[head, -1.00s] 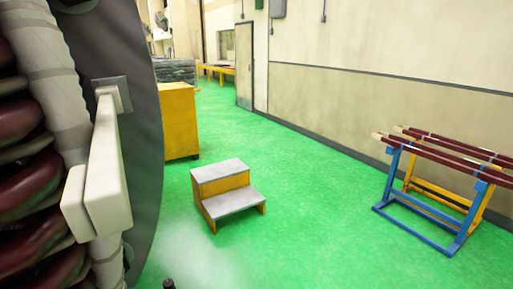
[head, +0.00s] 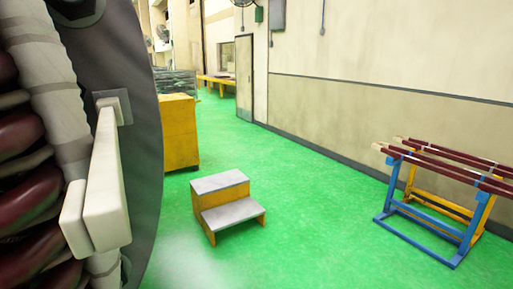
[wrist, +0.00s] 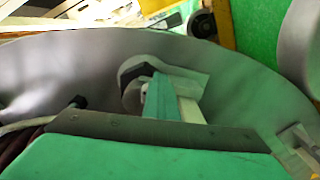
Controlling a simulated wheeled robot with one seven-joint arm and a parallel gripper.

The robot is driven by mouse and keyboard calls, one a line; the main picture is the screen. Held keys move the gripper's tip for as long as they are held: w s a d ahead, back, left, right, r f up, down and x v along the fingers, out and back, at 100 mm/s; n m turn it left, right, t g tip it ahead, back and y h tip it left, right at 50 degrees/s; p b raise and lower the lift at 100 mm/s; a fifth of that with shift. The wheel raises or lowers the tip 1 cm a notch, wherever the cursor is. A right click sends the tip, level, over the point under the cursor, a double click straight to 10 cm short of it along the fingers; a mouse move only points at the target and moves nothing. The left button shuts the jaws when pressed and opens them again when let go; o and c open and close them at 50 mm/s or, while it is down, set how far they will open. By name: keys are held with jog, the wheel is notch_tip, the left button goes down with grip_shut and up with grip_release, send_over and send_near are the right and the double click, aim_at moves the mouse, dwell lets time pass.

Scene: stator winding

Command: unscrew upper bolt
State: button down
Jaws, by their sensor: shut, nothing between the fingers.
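In the wrist view my gripper (wrist: 160,88) reaches up from the bottom, its fingers together and nothing seen between them. Its tips are in front of a dark angular piece (wrist: 133,70) with a rounded grey part beside it, on the face of a large grey disc (wrist: 60,65). This may be the upper bolt, but the fingers cover part of it and I cannot tell for sure. Whether the fingers touch it is also unclear. In the head view the grey disc (head: 135,110) stands at left with a cream bracket (head: 103,185). My gripper is not seen there.
Dark red coils with pale wrapping (head: 60,110) fill the left edge. A two-step stool (head: 228,200) and a yellow cabinet (head: 178,132) stand on the green floor. A blue and yellow trestle (head: 435,215) with red bars is at right. The floor between is clear.

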jog(key=shift+w+r, duration=0.1)
jog(key=shift+r, duration=0.5)
jog(key=shift+d+f, duration=0.1)
jog(key=shift+f, duration=0.05)
jog(key=v, duration=0.6)
jog(key=shift+d+f, duration=0.15)
jog(key=shift+d, duration=0.2)
jog(key=shift+w, duration=0.15)
